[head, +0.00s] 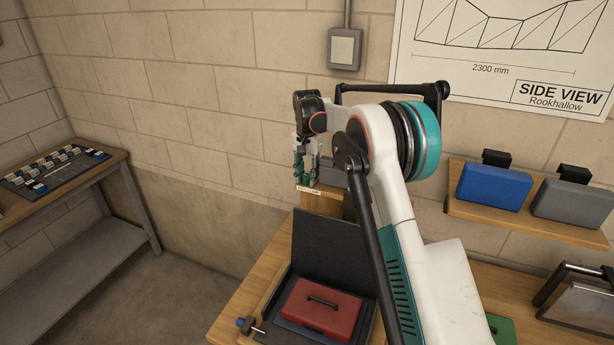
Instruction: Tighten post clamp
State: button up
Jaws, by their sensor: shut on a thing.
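A wooden post (318,203) with a small pale label stands at the back of the bench, partly behind my arm. A dark grey block (334,173) sits at its top and looks like part of the post clamp. My gripper (306,178), with green fingers, points down at the top of the post, just left of this block. It is shut on a part there that looks like the post clamp. The fingers and wrist mostly hide the held part. I cannot tell how tight the clamp is.
A red case (322,308) lies in front of an upright black panel (330,255) on the bench. A blue-knobbed screw (245,325) projects at the bench's left edge. Blue (494,187) and grey (575,203) cases fill the right shelf. The floor at left is clear.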

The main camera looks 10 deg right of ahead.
aim_at(306, 176)
jog(key=shift+m, duration=1)
jog(key=o, duration=1.1)
jog(key=shift+c, duration=0.2)
jog(key=shift+r, duration=0.1)
jog(key=shift+r, duration=3.9)
